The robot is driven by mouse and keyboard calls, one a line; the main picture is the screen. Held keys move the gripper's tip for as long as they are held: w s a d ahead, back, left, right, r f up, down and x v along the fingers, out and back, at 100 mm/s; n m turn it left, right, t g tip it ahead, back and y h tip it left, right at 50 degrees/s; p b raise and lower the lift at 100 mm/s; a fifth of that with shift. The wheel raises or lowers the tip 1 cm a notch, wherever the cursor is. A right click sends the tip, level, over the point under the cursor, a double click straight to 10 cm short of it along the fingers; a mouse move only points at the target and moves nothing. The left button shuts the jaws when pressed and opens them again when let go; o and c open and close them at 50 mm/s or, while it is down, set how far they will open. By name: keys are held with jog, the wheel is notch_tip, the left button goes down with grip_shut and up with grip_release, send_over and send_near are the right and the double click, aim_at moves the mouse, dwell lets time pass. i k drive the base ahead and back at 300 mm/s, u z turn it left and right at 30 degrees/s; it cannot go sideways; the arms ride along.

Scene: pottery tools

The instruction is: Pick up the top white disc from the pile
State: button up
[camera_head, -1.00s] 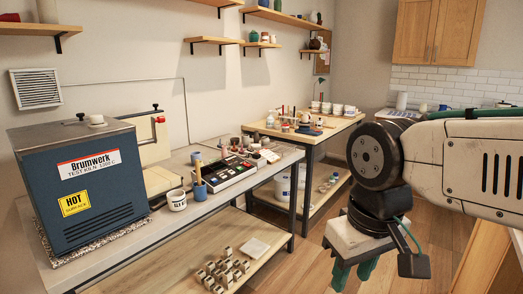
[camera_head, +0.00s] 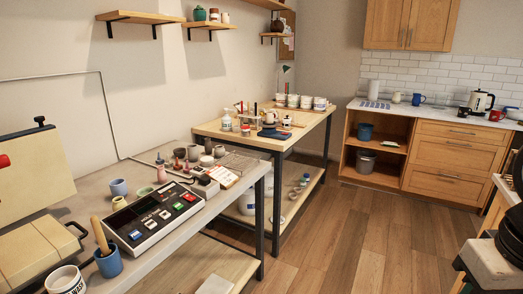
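I cannot make out a pile of white discs in the head view.
The near workbench (camera_head: 80,177) holds a control box (camera_head: 152,215), a blue tool cup (camera_head: 108,262) and a white mug (camera_head: 66,281). A farther wooden table (camera_head: 240,141) carries white cups (camera_head: 306,102). Open wooden floor (camera_head: 350,245) lies right of the benches.

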aim_at(206, 160)
jog(key=z, duration=0.3)
jog(key=i, duration=2.3)
jog(key=u, duration=1.5)
jog(key=i, duration=0.85)
jog(key=u, duration=1)
